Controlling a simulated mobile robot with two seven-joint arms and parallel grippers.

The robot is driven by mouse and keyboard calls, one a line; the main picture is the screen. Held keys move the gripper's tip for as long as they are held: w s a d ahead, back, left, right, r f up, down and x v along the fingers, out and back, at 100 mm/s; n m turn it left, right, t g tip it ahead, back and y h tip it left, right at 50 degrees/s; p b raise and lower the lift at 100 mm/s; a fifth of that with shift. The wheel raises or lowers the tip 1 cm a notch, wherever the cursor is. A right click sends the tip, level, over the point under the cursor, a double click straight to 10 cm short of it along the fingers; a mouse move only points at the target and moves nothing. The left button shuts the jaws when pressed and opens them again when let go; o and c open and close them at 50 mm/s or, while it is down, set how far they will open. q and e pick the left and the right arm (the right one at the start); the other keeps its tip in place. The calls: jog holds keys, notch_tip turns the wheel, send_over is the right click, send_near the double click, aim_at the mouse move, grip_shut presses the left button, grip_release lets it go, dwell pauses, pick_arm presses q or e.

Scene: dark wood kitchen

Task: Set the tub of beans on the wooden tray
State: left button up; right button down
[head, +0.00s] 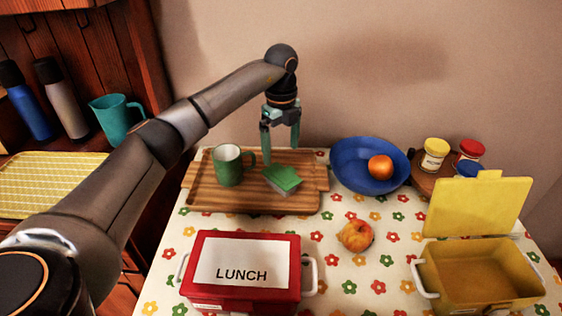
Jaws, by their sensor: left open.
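The wooden tray (206,198) lies on the table's back left part. A small tub with a green lid (284,179) and pale sides rests on the tray's right half, apparently the tub of beans; no label is legible. A green mug (229,168) with a pale inside stands on the tray to the left of the tub. My left gripper (281,144) is open and empty, pointing down above and behind the tub, apart from it in the picture. My right gripper is not in view.
A blue bowl (347,172) holds an orange fruit (381,167). A round wooden stand (423,186) with several jars is at right. In front are a red LUNCH box (296,270), loose fruit (355,236) and an open yellow box (482,275). Bare cloth lies between them.

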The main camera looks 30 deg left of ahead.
pick_arm(q)
notch_tip(320, 180, up, 2)
jog(key=shift+r, duration=0.2)
